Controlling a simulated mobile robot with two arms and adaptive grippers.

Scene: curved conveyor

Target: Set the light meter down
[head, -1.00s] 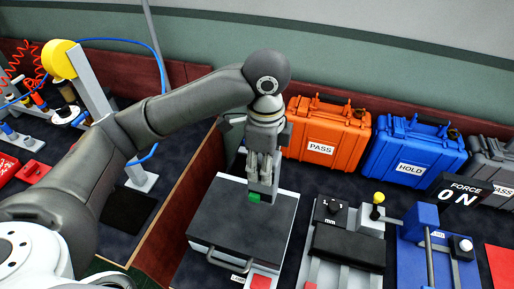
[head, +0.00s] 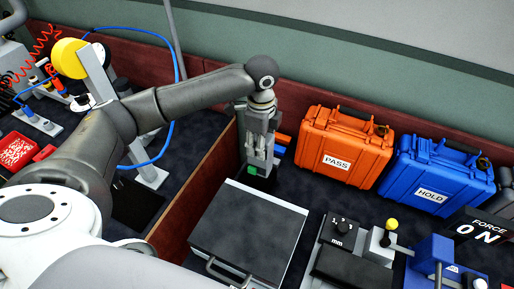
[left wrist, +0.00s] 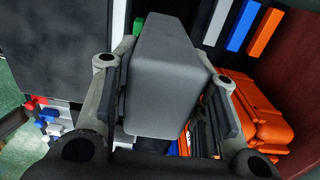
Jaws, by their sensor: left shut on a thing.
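My left gripper (head: 259,160) points down behind the black-topped box, beside the wooden divider. It is shut on the light meter (head: 253,171), whose green part shows low between the fingers. In the left wrist view the meter shows as a plain grey block (left wrist: 165,80) between the two fingers (left wrist: 172,95). Its underside is hidden, and I cannot tell whether it touches the surface. My right gripper is not in view.
The black-topped box (head: 247,232) stands in front of the gripper. An orange PASS case (head: 345,140) and a blue HOLD case (head: 440,170) stand to the right. A wooden divider (head: 205,195) runs to the left. Dark surface lies free between box and orange case.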

